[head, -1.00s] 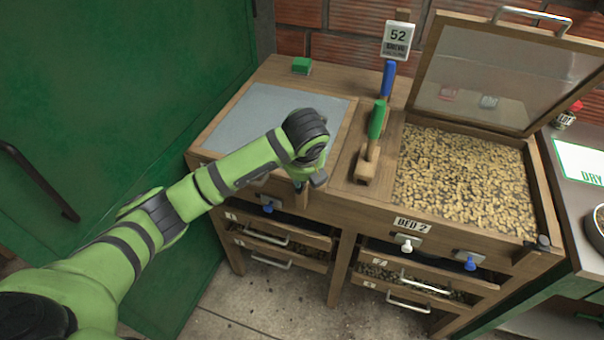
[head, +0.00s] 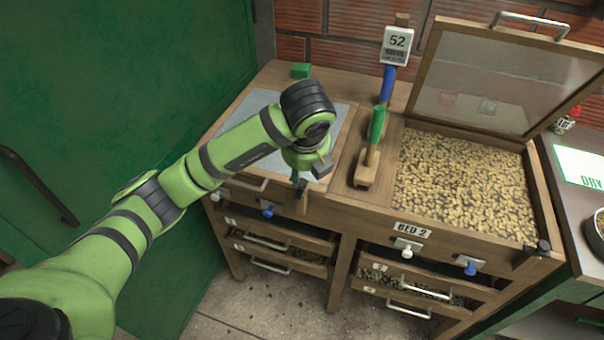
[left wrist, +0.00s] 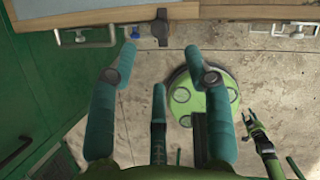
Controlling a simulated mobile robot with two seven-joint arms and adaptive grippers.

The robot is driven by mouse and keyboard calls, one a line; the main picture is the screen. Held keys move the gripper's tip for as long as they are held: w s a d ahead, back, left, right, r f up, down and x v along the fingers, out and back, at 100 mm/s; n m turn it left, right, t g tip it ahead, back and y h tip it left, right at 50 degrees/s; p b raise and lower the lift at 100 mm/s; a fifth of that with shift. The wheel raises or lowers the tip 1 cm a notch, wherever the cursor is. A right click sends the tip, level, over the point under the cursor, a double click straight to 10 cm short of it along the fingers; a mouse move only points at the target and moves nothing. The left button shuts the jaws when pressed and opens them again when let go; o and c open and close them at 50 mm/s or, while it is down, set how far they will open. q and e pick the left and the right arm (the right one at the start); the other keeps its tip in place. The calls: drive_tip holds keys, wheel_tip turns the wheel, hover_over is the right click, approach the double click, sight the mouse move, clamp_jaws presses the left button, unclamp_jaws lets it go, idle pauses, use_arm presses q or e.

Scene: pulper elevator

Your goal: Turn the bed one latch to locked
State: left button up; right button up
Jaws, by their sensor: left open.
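The bed one latch (left wrist: 160,28) is a dark knob on the wooden front edge of the left bed, clear in the left wrist view. In the head view, my arm and gripper largely cover that spot. My left gripper (left wrist: 161,52) is open and empty. Its teal fingers stand either side of the latch's line, with the latch just beyond the tips in the picture; I cannot tell whether they touch it. The gripper also shows in the head view (head: 299,180), at the bench's front edge.
A blue knob (left wrist: 135,32) and metal handles flank the latch. Bed two (head: 465,185) has its lid (head: 490,75) raised and beans inside. A green-handled brush (head: 374,140) lies between the beds. Drawers (head: 275,240) sit below, and a green door (head: 110,90) stands left.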

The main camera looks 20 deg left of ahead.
use_arm(q)
drive_tip(key=shift+v, duration=1.65)
